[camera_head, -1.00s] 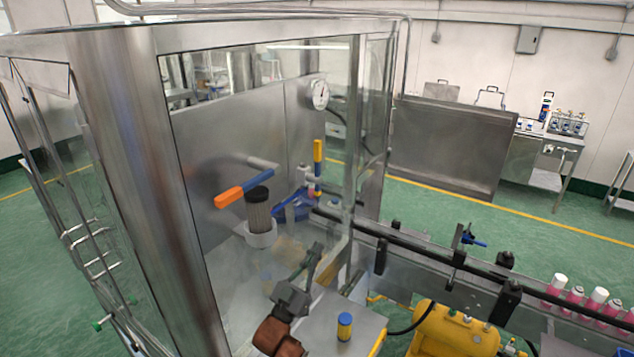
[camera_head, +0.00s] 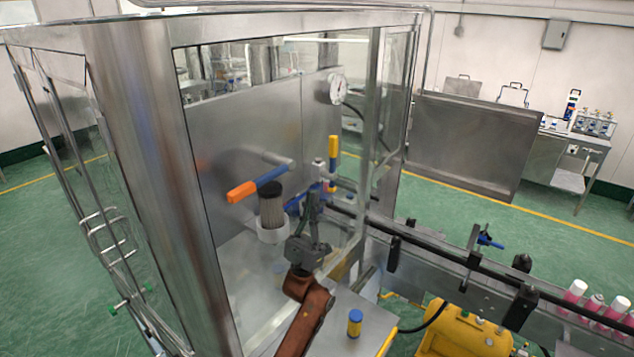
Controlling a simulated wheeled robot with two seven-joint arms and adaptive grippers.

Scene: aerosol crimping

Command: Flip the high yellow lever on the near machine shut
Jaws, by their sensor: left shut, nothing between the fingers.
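The high yellow lever (camera_head: 333,147) stands upright on a small metal valve fitting inside the near machine's metal-framed enclosure (camera_head: 130,170), right of centre in its opening. My left gripper (camera_head: 313,200) reaches up from the bottom of the picture on a brown arm. Its fingers are shut, hold nothing, and point upward. In the picture it is below and slightly left of the yellow lever, apart from its handle. It partly covers the blue part behind it. My right gripper is not in view.
An orange-and-blue handle (camera_head: 257,185) juts out left of the gripper, above a dark ribbed cylinder (camera_head: 271,208). A round gauge (camera_head: 338,89) is on the back wall. A blue-and-yellow canister (camera_head: 355,322) stands near the front. A conveyor rail (camera_head: 450,250) runs right.

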